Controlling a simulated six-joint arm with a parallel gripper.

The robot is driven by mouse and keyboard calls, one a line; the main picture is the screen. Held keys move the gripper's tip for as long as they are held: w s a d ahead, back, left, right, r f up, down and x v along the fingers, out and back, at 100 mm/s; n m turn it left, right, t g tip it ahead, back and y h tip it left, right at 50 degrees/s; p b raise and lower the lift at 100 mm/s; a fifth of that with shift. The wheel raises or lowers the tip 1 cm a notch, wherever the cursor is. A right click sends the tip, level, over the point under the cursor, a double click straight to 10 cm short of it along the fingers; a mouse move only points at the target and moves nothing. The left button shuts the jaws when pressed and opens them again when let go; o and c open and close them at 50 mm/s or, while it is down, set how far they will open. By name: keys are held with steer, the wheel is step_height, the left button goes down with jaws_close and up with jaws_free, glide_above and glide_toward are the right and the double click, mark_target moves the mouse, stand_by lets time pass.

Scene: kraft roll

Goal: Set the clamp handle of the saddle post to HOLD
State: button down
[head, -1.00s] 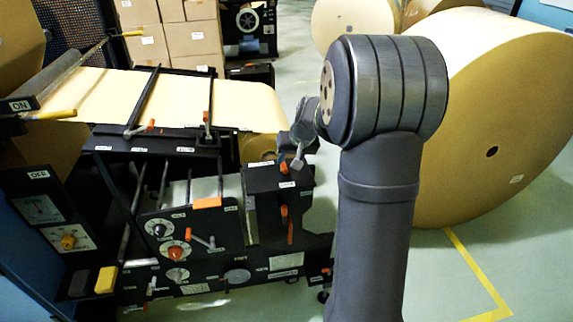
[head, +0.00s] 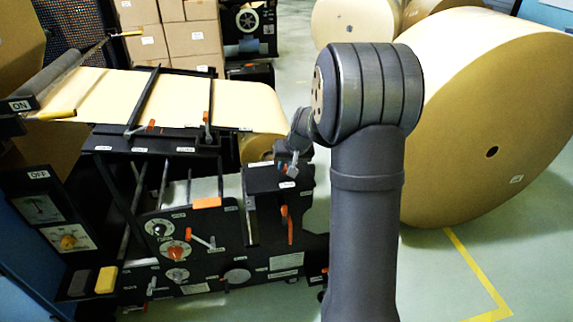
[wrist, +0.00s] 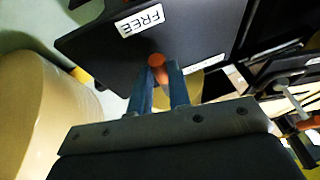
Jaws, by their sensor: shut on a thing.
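The black saddle post (head: 262,182) stands at the right end of the machine in the head view, under the paper's outer end. In the wrist view its dark top plate (wrist: 190,40) carries a white FREE label (wrist: 141,20), seen upside down. The clamp handle's orange tip (wrist: 156,61) shows between the blue fingertips of my gripper (wrist: 158,72), which is shut on it. The HOLD mark cannot be made out.
Other orange-tipped levers (head: 284,215) are on the post's front, below my gripper. A control panel with dials (head: 176,251) is at the left. A kraft web (head: 190,97) runs above. A large kraft roll (head: 470,130) stands behind my arm, with open floor beside it.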

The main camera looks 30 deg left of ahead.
steer(key=shift+s+m, duration=0.1)
steer(key=shift+m, duration=0.2)
steer(key=shift+s+a+m+t+h, duration=0.15)
steer(key=shift+a+m+t, duration=0.1)
steer(key=shift+m, duration=0.35)
steer(key=shift+s+a+m+t+h, duration=0.15)
steer(key=shift+m+t, duration=0.1)
steer(key=shift+m, duration=0.35)
steer(key=m, duration=0.1)
steer(key=m+t, duration=0.1)
steer(key=m, duration=0.1)
steer(key=shift+s+a+h, duration=0.2)
steer(key=shift+a+h, duration=0.2)
steer(key=m, duration=0.2)
steer(key=a+m+h, duration=0.1)
steer(key=m, duration=0.1)
steer(key=m+t+h, duration=0.1)
steer(key=m, duration=0.1)
steer(key=shift+s+a, duration=0.1)
steer(key=shift+a, duration=0.3)
steer(key=m+h, duration=0.1)
steer(key=m, duration=0.1)
steer(key=a+m+h, duration=0.1)
steer(key=m, duration=0.3)
steer(key=shift+w+a+h, duration=0.25)
steer(key=shift+w+h, duration=0.1)
steer(key=shift+h, duration=0.05)
steer(key=c, duration=1.3)
jaws_free()
steer(key=shift+c, duration=0.2)
